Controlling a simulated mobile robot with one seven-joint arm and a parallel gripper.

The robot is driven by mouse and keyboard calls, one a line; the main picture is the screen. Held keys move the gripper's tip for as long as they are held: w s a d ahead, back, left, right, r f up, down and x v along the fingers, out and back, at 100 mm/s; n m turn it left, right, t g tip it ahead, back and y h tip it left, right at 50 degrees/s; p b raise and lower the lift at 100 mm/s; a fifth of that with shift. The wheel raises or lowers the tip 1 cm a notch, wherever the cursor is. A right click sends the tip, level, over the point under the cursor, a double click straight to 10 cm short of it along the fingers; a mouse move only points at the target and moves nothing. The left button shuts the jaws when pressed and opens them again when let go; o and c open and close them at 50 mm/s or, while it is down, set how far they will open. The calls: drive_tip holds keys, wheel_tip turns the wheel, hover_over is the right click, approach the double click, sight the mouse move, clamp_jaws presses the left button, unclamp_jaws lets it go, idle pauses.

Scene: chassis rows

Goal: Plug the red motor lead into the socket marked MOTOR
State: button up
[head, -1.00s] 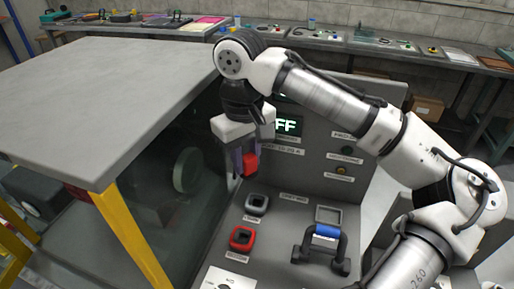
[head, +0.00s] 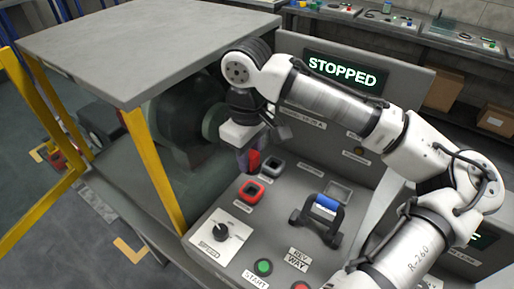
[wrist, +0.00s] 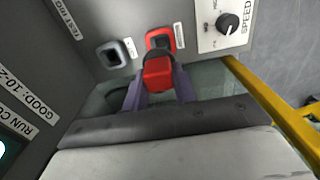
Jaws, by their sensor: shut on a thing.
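My gripper (head: 248,160) is shut on the red motor lead (head: 254,160), whose block-shaped red end also shows between the fingers in the wrist view (wrist: 158,73). A red-rimmed socket (head: 251,191) and a grey-rimmed socket (head: 273,167) sit on the sloping panel. In the head view the lead is just left of the grey socket and above the red one. In the wrist view the lead overlaps the lower part of the red socket (wrist: 161,39), with the grey socket (wrist: 115,53) to its left. The socket labels are too small to read. Contact cannot be told.
A blue-topped handle (head: 325,206) stands right of the sockets. The SPEED knob (head: 220,231) and a green START button (head: 263,267) are nearer the front. The display (head: 346,71) reads STOPPED. A yellow-framed guard (head: 160,175) stands close on the left.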

drive_tip(key=shift+s+f, duration=0.15)
drive_tip(key=shift+f, duration=0.1)
wheel_tip(320, 180, down, 4)
drive_tip(key=b, duration=0.4)
drive_tip(key=shift+a+f+b, duration=0.1)
drive_tip(key=shift+f+b, duration=0.15)
drive_tip(key=shift+b, duration=0.15)
drive_tip(key=shift+r+p, duration=0.1)
drive_tip(key=shift+p, duration=0.5)
idle(0.4)
drive_tip(key=shift+s+a+f+b, duration=0.15)
drive_tip(key=shift+f+b, duration=0.1)
drive_tip(key=shift+f, duration=0.1)
drive_tip(key=shift+s+a+f+b, duration=0.1)
drive_tip(key=shift+s+f+b, duration=0.1)
drive_tip(key=shift+f, duration=0.2)
drive_tip(key=shift+a+f, duration=0.1)
drive_tip(key=shift+f, duration=0.2)
